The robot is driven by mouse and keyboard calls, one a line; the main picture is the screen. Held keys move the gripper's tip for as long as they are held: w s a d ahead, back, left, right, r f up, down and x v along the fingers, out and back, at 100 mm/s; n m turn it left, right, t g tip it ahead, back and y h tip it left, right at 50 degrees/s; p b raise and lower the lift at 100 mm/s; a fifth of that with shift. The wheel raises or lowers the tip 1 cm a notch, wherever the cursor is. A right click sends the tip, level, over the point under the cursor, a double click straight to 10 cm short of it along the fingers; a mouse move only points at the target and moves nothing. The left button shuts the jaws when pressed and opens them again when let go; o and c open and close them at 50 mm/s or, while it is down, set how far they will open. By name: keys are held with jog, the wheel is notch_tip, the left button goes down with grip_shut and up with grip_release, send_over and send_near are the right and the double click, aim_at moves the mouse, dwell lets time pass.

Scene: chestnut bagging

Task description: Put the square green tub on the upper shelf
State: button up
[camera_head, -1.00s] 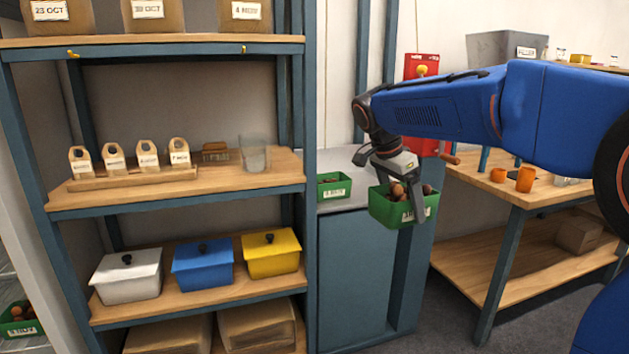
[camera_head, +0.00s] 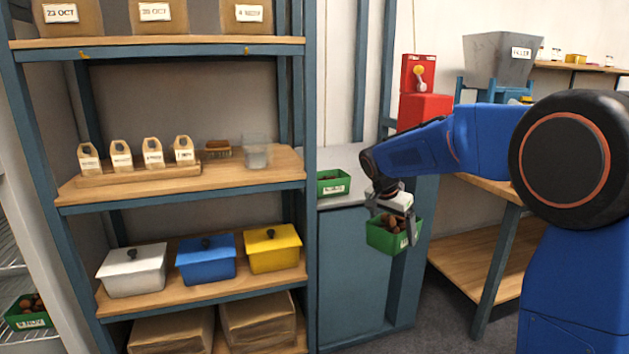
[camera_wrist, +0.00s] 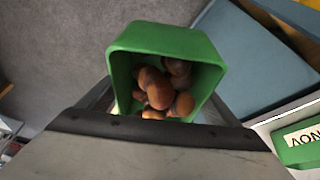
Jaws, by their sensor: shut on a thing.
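The square green tub (camera_head: 383,238) holds several brown chestnuts and has a white label on its front. My gripper (camera_head: 393,222) is shut on this tub and holds it in the air, in front of the blue-grey cabinet and right of the shelving. In the wrist view the tub (camera_wrist: 122,75) shows from above between the jaws, with the chestnuts inside. The shelving has a middle board (camera_head: 240,184) and a higher board (camera_head: 200,42) above it; the frames do not mark which one is the upper shelf.
Another green tub (camera_head: 332,185) stands on the grey counter beside the shelving post (camera_head: 312,120). Paper bags on a wooden tray (camera_head: 140,175) and a clear glass (camera_head: 256,155) stand on the middle board. White, blue and yellow lidded boxes sit below. The middle board's front right is clear.

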jog(key=w+d+f+n, duration=0.1)
jog(key=w+f+n, duration=0.1)
jog(key=f, duration=0.6)
jog(key=w+d+f+n+t+y, duration=0.1)
jog(key=w+d+f+n, duration=0.1)
jog(key=f, duration=0.6)
jog(key=w+d+f+n, duration=0.2)
jog(key=w+f, duration=0.2)
jog(key=f, duration=0.5)
jog(key=shift+d+t+y, duration=0.15)
jog(key=shift+t+y, duration=0.25)
